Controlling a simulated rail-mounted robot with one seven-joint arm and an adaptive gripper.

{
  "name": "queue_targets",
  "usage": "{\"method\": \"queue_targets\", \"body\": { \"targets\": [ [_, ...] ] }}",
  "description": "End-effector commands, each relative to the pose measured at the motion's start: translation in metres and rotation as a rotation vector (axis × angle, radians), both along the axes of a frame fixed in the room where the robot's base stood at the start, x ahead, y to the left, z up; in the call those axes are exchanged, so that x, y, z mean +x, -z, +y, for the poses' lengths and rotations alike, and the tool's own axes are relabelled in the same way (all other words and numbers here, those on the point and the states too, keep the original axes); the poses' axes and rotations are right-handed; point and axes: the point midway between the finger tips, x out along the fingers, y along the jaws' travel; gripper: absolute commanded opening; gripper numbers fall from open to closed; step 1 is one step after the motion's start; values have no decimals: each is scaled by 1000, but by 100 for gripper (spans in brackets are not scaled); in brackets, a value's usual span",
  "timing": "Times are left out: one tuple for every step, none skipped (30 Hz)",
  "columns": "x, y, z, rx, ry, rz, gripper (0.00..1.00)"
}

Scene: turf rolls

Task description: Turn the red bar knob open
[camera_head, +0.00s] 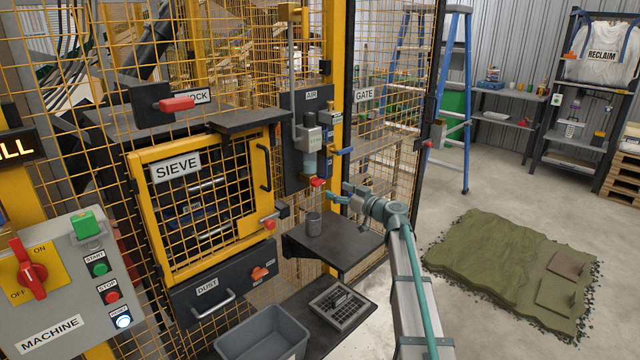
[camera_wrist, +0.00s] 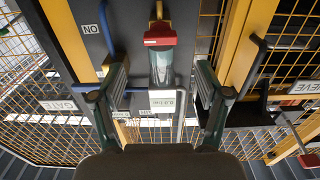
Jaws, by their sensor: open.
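A small red bar knob (camera_head: 317,181) sits at the lower end of the air unit's bowl (camera_head: 310,163) on the dark AIR panel (camera_head: 293,110). In the wrist view the red knob (camera_wrist: 160,34) shows at the end of the clear bowl (camera_wrist: 161,68), with a brass-coloured stem beyond it. My gripper (camera_head: 338,192) is just right of and slightly below the knob in the head view. In the wrist view my gripper (camera_wrist: 161,72) has its two fingers wide apart, one each side of the bowl in the picture. Nothing is held; I see no contact with the knob.
A blue-handled lever (camera_head: 343,151) is close on the right of the panel. A grey cup (camera_head: 314,224) stands below on a dark shelf (camera_head: 340,252). Yellow mesh and the sieve door (camera_head: 200,200) are left. Open floor (camera_head: 480,190) lies right.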

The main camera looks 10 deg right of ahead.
Motion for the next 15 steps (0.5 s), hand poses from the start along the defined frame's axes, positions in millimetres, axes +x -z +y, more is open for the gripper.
{"method": "queue_targets", "body": {
  "targets": [
    [10, -2, 6, 0, -2, 1, 75],
    [14, -2, 9, 1, -2, 2, 75],
    [20, -2, 13, 1, -3, 2, 75],
    [25, -2, 16, 1, -3, 2, 75],
    [29, -2, 19, 0, -2, 3, 75],
    [35, -2, 23, 0, -2, 2, 75],
    [38, -2, 26, 0, -2, 2, 75],
    [42, -2, 29, 0, -2, 2, 75],
    [47, -2, 32, 0, -2, 2, 75],
    [50, -2, 35, 0, -2, 2, 75],
    [53, -2, 37, 0, -2, 2, 75],
    [57, -2, 40, 0, -2, 2, 75],
    [59, -1, 42, 0, -1, 1, 75],
    [61, -1, 44, 1, -1, 2, 75],
    [63, -1, 45, 1, -1, 2, 75]
  ]
}}
